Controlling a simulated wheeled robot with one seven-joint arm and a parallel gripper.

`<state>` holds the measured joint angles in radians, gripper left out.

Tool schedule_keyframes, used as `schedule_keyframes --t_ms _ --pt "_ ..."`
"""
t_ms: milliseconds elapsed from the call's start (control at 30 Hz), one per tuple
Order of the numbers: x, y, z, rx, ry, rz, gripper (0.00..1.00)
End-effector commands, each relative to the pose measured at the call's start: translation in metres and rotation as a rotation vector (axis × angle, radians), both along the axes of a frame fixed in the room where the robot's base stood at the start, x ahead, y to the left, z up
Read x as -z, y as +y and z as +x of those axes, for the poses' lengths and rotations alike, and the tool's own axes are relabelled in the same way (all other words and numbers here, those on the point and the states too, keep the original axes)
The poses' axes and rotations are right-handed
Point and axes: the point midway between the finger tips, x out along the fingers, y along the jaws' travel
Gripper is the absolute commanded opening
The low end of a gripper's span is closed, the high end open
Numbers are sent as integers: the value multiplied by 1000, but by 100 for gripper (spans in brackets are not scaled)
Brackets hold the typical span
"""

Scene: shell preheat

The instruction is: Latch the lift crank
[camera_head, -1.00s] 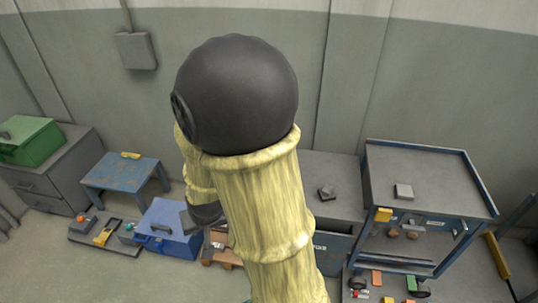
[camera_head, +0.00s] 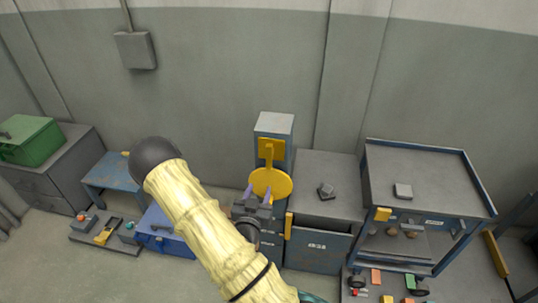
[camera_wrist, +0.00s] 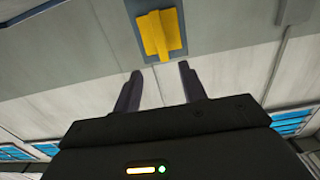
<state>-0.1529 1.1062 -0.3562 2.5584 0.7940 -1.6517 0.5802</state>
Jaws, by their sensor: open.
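The yellow crank, a round disc (camera_head: 278,184) with an upright yellow bar (camera_head: 267,150) above it, is on the front of a grey-blue post (camera_head: 274,124). My gripper (camera_head: 258,193) is in front of the disc's lower left part and hides some of it. In the wrist view a yellow piece with a raised bar (camera_wrist: 160,34) sits on a blue-grey panel, beyond my open fingers (camera_wrist: 160,70). The fingers are empty, with a visible gap between them and the yellow piece. I cannot tell whether the gripper touches the disc.
A grey cabinet (camera_head: 325,215) with a small dark block on top stands right of the post. A blue cart (camera_head: 430,175) stands further right. A blue box (camera_head: 165,235), a blue stool (camera_head: 108,172) and a green box (camera_head: 30,142) are at left.

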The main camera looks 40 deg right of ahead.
Motion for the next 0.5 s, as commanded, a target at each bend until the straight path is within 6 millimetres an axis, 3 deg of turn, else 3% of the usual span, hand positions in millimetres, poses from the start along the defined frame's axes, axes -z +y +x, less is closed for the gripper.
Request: schedule_keyframes --t_ms 500 --pt "-2 -3 2 -7 -15 -27 42"
